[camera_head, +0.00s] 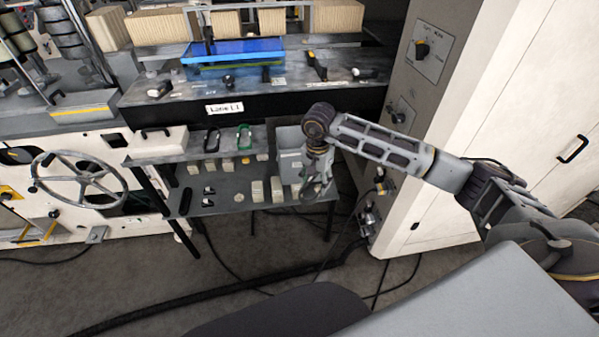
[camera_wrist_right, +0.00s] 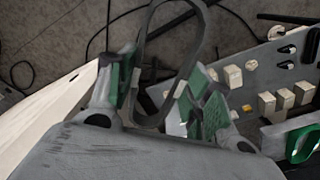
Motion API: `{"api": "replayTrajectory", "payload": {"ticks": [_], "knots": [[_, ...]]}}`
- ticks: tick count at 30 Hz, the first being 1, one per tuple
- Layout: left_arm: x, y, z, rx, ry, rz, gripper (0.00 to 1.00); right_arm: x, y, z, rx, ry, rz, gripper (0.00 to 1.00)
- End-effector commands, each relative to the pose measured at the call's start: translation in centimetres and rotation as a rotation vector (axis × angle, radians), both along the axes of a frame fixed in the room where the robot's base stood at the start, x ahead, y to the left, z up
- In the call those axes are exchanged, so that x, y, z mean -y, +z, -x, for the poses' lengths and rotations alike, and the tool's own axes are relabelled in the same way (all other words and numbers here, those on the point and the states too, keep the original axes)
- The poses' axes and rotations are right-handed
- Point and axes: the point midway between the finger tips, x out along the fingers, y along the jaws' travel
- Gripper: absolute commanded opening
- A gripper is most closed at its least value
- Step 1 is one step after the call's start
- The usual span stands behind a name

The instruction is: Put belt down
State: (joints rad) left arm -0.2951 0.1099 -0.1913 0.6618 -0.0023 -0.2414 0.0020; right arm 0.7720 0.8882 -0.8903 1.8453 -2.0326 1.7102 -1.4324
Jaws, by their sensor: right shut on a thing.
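My right gripper (camera_head: 314,182) reaches in from the right and points down over the right end of the low grey shelf (camera_head: 232,202). In the right wrist view, a dark grey belt (camera_wrist_right: 194,62) stands out as a loop between the green-padded fingers of my right gripper (camera_wrist_right: 160,100), which is shut on it. The belt is apart from the shelf in that view, though its height is hard to tell. A green belt (camera_head: 243,137) and a dark belt (camera_head: 212,140) lie on the upper ledge. The green one also shows in the right wrist view (camera_wrist_right: 303,142). My left gripper is out of view.
Several pale blocks (camera_head: 257,191) and small black parts (camera_head: 185,202) stand on the low shelf. A white cabinet (camera_head: 500,100) stands to the right. Cables (camera_head: 220,296) lie on the floor.

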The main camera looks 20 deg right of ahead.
Motion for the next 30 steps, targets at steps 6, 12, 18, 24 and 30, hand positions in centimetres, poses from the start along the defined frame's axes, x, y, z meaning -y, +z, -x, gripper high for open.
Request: {"api": "replayTrajectory", "payload": {"ticks": [6, 12, 18, 24, 30], "knots": [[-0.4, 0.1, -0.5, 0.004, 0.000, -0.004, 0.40, 1.0, 1.2, -0.5, 0.004, -0.196, 0.000, 0.25], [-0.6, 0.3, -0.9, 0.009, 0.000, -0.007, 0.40, 1.9, 2.2, -1.0, 0.007, -0.378, 0.001, 0.25], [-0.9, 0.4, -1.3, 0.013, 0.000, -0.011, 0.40, 2.7, 3.2, -1.3, 0.009, -0.559, 0.001, 0.25], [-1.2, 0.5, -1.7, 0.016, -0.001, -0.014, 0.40, 3.5, 4.3, -1.6, 0.011, -0.740, 0.000, 0.25], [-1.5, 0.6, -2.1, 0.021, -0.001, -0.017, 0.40, 4.4, 5.3, -1.9, 0.013, -0.921, -0.002, 0.25]]}}
